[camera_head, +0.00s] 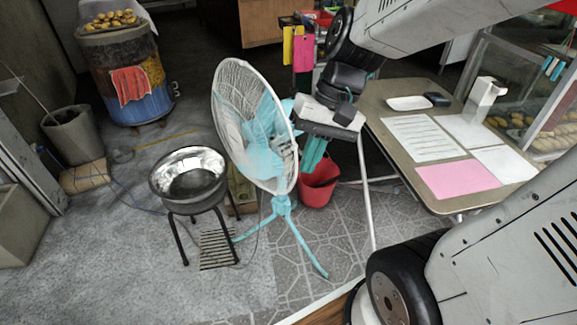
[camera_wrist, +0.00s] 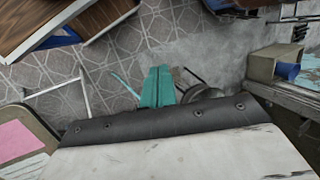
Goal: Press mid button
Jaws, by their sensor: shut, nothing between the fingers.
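A light-blue and white standing fan (camera_head: 257,125) stands on tripod legs in the middle of the head view. I cannot make out any button on it or elsewhere in either view. My gripper (camera_head: 312,160) hangs just right of the fan's round cage, with its teal fingers pointing down. A gap to the fan's cage cannot be judged. In the wrist view my gripper (camera_wrist: 158,74) shows its fingers together with nothing between them. The fan is not clearly seen in the wrist view.
A metal bowl (camera_head: 188,170) on a black stand is left of the fan. A red bucket (camera_head: 318,190) is behind my fingers. A table (camera_head: 385,110) with papers stands right. A barrel oven (camera_head: 122,70) with food on top is back left. Tiled floor is open in front.

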